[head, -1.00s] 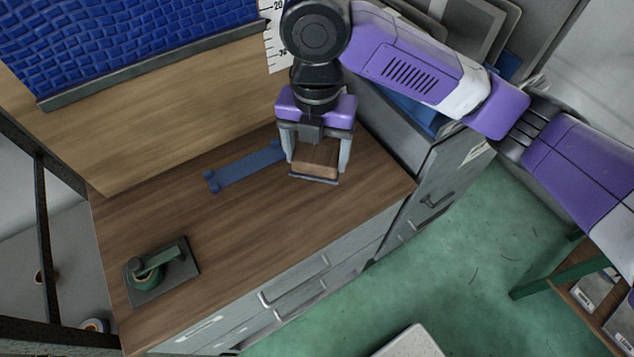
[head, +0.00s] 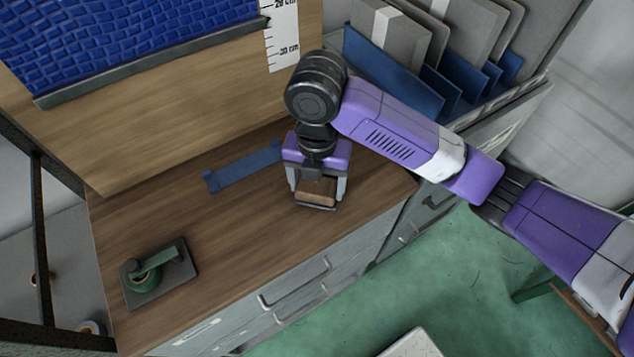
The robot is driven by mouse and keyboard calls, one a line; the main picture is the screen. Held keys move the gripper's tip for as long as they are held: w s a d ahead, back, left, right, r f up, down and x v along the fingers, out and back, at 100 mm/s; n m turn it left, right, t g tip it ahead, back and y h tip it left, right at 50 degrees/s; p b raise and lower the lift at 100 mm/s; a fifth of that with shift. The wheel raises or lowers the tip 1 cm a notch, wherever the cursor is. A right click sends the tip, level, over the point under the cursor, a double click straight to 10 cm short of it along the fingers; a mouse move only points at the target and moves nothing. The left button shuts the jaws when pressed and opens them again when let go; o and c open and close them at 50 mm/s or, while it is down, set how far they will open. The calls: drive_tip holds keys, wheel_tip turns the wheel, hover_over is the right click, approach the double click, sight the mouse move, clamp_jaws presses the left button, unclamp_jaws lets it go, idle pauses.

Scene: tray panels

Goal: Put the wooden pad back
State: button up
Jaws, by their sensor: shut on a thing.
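The wooden pad (head: 314,193) is a small brown block between the fingers of my gripper (head: 316,200). My gripper is shut on it, low over the right part of the wooden worktop (head: 235,230). I cannot tell whether the pad touches the worktop. A blue bracket-like strip (head: 243,168) lies flat on the worktop to the left of my gripper, with raised ends. My gripper covers the area at its right end.
A rack of grey and blue panels (head: 425,70) stands at the back right. A blue woven panel (head: 120,40) hangs on the wooden backboard (head: 180,115). The middle worktop is clear.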

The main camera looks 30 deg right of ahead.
drive_tip(key=shift+f, duration=0.15)
drive_tip(key=o, duration=1.3)
